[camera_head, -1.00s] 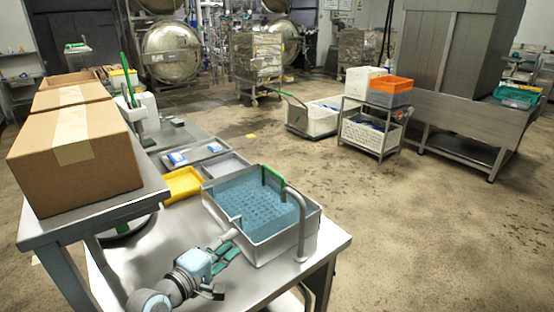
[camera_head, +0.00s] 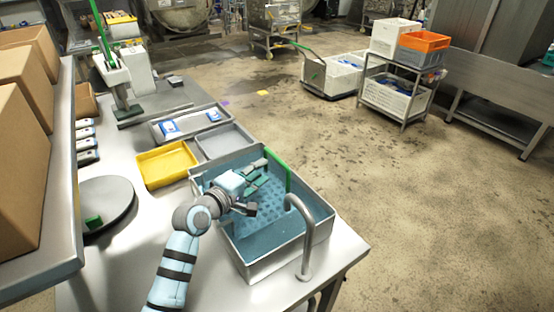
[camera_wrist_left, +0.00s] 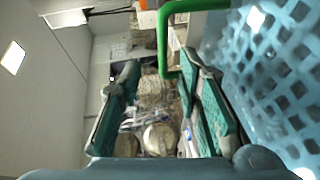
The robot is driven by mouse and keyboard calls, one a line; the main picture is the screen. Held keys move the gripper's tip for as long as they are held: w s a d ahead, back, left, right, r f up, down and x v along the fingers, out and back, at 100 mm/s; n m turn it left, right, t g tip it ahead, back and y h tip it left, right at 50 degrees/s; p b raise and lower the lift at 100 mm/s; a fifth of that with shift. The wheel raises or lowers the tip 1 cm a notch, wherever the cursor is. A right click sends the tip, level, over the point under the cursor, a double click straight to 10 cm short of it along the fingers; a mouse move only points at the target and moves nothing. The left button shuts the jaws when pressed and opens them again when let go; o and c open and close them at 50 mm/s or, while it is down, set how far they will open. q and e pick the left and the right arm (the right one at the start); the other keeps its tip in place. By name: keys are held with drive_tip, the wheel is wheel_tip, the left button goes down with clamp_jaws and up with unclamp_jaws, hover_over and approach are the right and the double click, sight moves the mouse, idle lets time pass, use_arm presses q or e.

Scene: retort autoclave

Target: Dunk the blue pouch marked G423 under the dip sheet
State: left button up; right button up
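The dip sheet (camera_head: 268,200) is a blue perforated panel inside a water-filled steel basin (camera_head: 283,262), with a green handle (camera_head: 288,172) rising at its far side. The wrist view shows the sheet (camera_wrist_left: 285,75) at right and the handle (camera_wrist_left: 162,40) just beyond my fingers. My left gripper (camera_head: 258,188) is over the basin, left of the handle; it is open and empty, its fingers (camera_wrist_left: 158,85) apart. Blue-and-white pouches (camera_head: 170,127) lie in a steel tray behind the basin; their markings are too small to read, so I cannot tell which is G423. My right gripper is out of view.
A bent steel pipe (camera_head: 303,235) stands at the basin's front right. A yellow tray (camera_head: 166,165) and a grey tray (camera_head: 226,141) sit behind the basin. A round plate (camera_head: 108,200) and cardboard boxes (camera_head: 20,150) are at left. The table front is clear.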

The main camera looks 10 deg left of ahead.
sight(276, 160)
use_arm(q)
drive_tip(key=x, duration=0.3)
drive_tip(key=b+x, duration=0.1)
drive_tip(key=x, duration=0.2)
drive_tip(key=b+x, duration=0.1)
drive_tip(key=x, duration=0.2)
drive_tip(key=shift+f, duration=0.4)
drive_tip(key=shift+w, duration=0.25)
drive_tip(key=shift+w+r, duration=0.1)
drive_tip(key=shift+r, duration=0.05)
drive_tip(key=shift+d, duration=0.1)
clamp_jaws()
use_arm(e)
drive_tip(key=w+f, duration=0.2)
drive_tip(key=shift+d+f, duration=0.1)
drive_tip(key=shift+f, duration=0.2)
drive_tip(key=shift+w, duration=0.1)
